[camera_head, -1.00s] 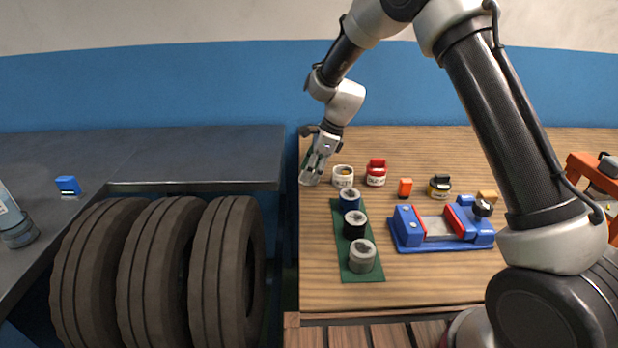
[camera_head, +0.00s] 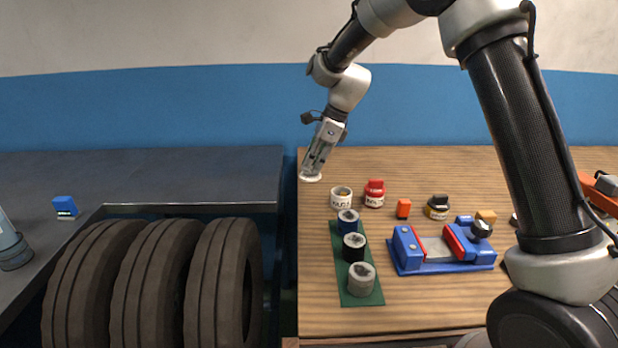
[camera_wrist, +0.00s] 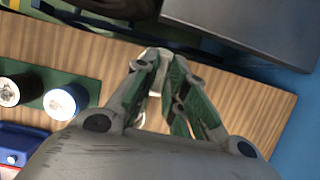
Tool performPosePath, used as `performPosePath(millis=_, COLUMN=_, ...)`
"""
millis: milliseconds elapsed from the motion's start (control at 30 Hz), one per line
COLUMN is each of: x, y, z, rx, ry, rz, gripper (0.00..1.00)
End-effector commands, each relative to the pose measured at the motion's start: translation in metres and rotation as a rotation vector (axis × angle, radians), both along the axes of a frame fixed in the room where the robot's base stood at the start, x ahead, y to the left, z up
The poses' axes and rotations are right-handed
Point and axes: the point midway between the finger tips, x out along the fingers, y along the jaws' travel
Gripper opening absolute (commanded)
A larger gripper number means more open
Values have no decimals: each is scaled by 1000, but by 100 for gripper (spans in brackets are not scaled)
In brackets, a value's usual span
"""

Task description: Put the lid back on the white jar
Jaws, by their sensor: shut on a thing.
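The white jar (camera_head: 341,199) stands upright on the wooden table, its top open with something yellowish inside. My gripper (camera_head: 314,166) is left of the jar and behind it, pointing down. It is shut on a white lid (camera_head: 311,178), which appears to be held above the table. In the wrist view the fingers of my gripper (camera_wrist: 162,80) close on the pale lid (camera_wrist: 156,54), partly hidden by them. I cannot make out the white jar in the wrist view.
A red jar (camera_head: 374,195) stands right of the white jar. A green strip (camera_head: 369,294) with several round pieces lies in front. The table's left edge is close.

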Motion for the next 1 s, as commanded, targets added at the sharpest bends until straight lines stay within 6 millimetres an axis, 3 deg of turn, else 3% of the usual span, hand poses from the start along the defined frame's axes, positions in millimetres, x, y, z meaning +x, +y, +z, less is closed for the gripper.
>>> performPosePath(millis=200, x=-15, y=-62, z=26, rx=0, ry=-1, rz=-45, gripper=0)
performPosePath(millis=333, x=-24, y=-84, z=31, rx=0, ry=1, rz=-60, gripper=0)
performPosePath(millis=567, x=-27, y=-89, z=20, rx=0, ry=4, rz=-62, gripper=0)
performPosePath(millis=1000, x=-27, y=-89, z=-23, rx=0, ry=2, rz=-63, gripper=0)
